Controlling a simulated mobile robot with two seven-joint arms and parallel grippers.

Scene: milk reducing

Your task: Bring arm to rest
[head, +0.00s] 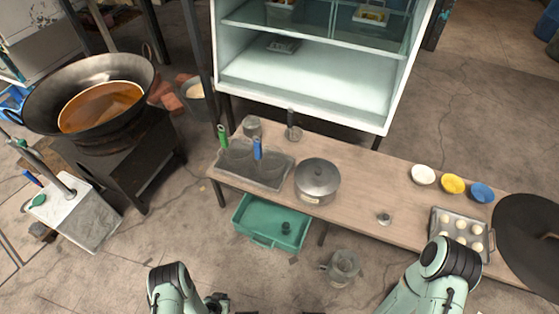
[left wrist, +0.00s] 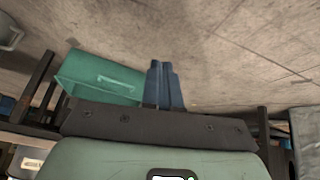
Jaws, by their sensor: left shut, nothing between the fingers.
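My left gripper (left wrist: 162,66) shows in the left wrist view with its two blue fingers together and nothing between them. In the head view my left arm is low at the bottom edge, in front of the table and apart from it. My right arm comes in at the bottom right of the head view, its gripper out of the frame. The wok (head: 41,106) with brown liquid (head: 100,105) sits on a dark stove at the left, away from both arms.
The wooden table (head: 365,185) carries a lidded pot (head: 317,181), a tray with green- and blue-handled tools, small bowls and a tray of dough balls. A green bin (head: 262,242) stands under its front edge; it also shows in the left wrist view (left wrist: 85,75). A metal jug (head: 343,266) stands on the floor.

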